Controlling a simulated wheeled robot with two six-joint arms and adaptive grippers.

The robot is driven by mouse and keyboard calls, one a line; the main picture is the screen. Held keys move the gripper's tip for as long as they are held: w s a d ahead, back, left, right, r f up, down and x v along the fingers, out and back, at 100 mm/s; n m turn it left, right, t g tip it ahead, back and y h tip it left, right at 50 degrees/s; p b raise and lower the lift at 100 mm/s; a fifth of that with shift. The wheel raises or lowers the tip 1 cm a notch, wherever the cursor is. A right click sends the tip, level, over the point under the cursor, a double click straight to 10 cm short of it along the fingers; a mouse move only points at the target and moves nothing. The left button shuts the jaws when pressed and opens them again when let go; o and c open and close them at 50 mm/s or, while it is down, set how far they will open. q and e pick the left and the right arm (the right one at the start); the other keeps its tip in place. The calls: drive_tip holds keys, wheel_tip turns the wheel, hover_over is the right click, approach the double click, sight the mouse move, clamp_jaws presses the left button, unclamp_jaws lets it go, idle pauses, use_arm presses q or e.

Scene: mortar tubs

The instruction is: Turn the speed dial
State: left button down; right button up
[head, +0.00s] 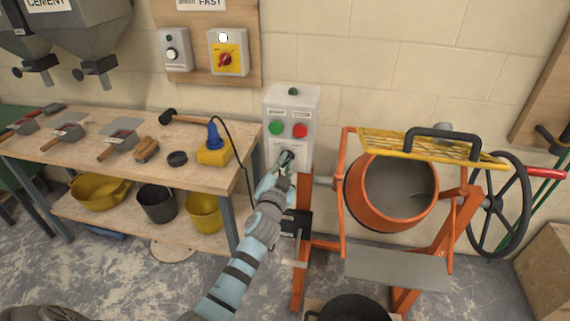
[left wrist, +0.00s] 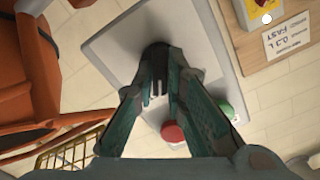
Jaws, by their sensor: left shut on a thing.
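The grey control box (head: 291,103) stands on the wall side, left of the orange mixer, with a green button (head: 275,127) and a red button (head: 299,130) on its front. The black speed dial (head: 286,155) is below them, partly hidden by my left gripper (head: 284,165). In the left wrist view, the fingers (left wrist: 157,80) are shut on the dial (left wrist: 155,52), one on each side. The red button (left wrist: 172,132) and green button (left wrist: 227,111) lie close to the fingers there. My right gripper is not in view.
The orange mixer drum (head: 390,195) with its yellow grille (head: 430,146) and black handwheel (head: 497,205) is right of the box. A black tub (head: 350,308) is on the floor.

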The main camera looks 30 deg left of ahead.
use_arm(q)
drive_tip(key=shift+f+m, duration=0.1)
drive_tip(key=shift+m, duration=0.4)
drive_tip(key=c, duration=1.6)
unclamp_jaws()
drive_tip(key=shift+c, duration=0.2)
drive_tip(key=shift+s, duration=0.15)
drive_tip(key=v, duration=1.1)
drive_tip(key=shift+s, duration=0.4)
drive_tip(key=shift+d, duration=0.15)
